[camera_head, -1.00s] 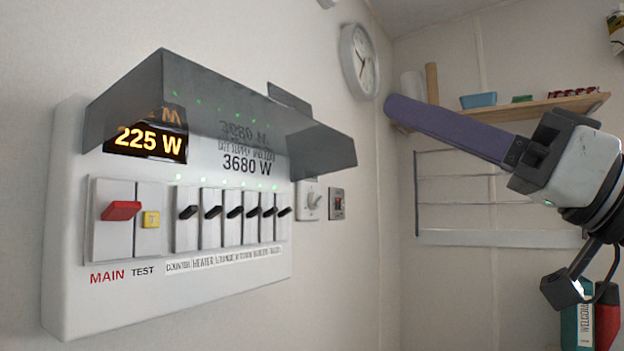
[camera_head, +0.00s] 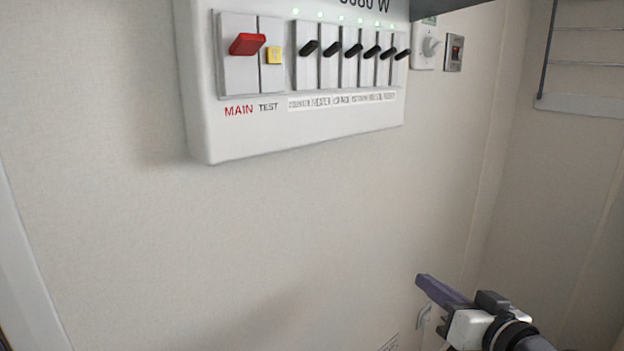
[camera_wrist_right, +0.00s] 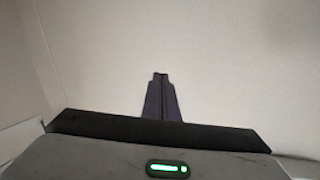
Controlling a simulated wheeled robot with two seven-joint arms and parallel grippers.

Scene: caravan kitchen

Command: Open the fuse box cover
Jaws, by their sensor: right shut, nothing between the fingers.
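The white fuse box (camera_head: 300,133) is on the wall at the top of the head view, its upper part cut off by the frame. A dark edge of its smoky cover (camera_head: 445,6) shows at the top, raised above the bare switches. The red MAIN switch (camera_head: 247,44), yellow TEST button (camera_head: 273,56) and a row of black switches are uncovered. My right gripper (camera_head: 421,281) is low at the bottom right, well below the box, shut and empty. Its closed fingers (camera_wrist_right: 160,76) point at plain wall in the wrist view. My left gripper is not in view.
A white knob switch (camera_head: 428,46) and a small dark panel with a red switch (camera_head: 454,52) are right of the box. A wire rack (camera_head: 585,64) is on the adjoining wall. A small hook (camera_head: 423,315) is near my right gripper. The wall below the box is mostly clear.

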